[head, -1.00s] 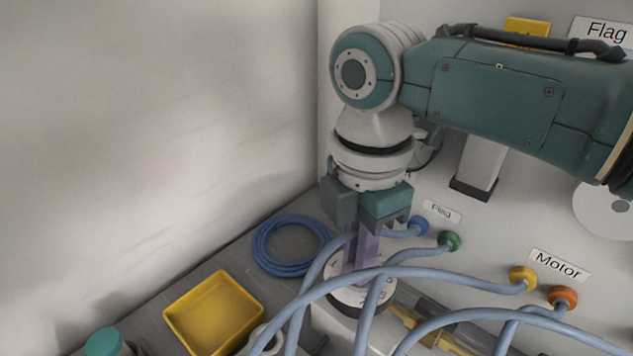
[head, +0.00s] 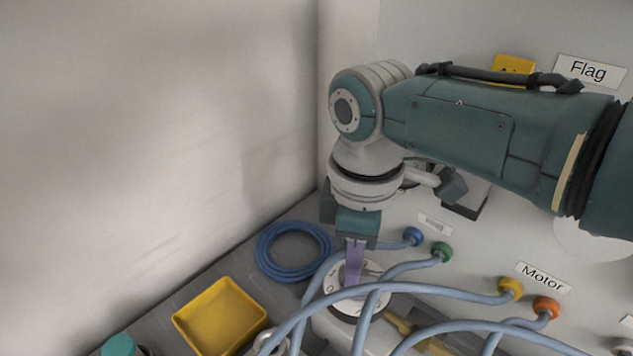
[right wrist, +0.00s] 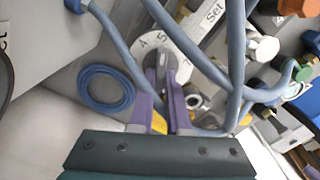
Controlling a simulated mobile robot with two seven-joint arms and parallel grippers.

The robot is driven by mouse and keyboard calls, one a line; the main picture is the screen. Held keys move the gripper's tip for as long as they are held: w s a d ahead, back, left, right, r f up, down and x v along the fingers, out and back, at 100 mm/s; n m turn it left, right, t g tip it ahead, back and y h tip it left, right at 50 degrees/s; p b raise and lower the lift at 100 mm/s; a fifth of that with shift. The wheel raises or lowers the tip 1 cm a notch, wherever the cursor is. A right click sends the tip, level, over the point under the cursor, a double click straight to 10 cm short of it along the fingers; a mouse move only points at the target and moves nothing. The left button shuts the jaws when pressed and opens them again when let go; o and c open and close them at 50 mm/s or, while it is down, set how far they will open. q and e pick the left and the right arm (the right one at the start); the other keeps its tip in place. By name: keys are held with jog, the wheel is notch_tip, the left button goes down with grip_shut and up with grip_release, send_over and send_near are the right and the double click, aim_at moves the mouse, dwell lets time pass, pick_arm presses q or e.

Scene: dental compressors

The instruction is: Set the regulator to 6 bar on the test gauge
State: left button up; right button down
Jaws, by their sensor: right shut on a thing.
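The regulator has a round white dial (head: 341,284) with dark marks at the bench's back. It also shows in the right wrist view (right wrist: 172,38), where I read 4, 5 and the word Set. My right gripper (head: 354,268) points down at the dial's middle. Its purple fingers (right wrist: 163,90) are shut on the regulator knob (right wrist: 168,64), which they largely cover. The pointer setting is hard to read. No gauge reading is legible in either view. My left gripper is out of view.
Several blue hoses (head: 375,289) arch close in front of the dial and run to coloured ports beside the Motor label (head: 542,276). A coiled blue hose (head: 262,252) and a yellow tray (head: 222,342) lie left. A pale wall (head: 150,150) bounds the left side.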

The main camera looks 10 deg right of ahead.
jog(key=m+p, duration=0.1)
jog(key=m, duration=0.4)
jog(key=shift+w+r, duration=0.1)
jog(key=shift+w, duration=0.05)
jog(key=shift+d+m, duration=0.1)
jog(key=shift+m, duration=1.1)
jog(key=c, duration=0.9)
grip_release()
notch_tip(320, 180, up, 8)
jog(key=p, duration=0.5)
jog(key=shift+r, duration=0.9)
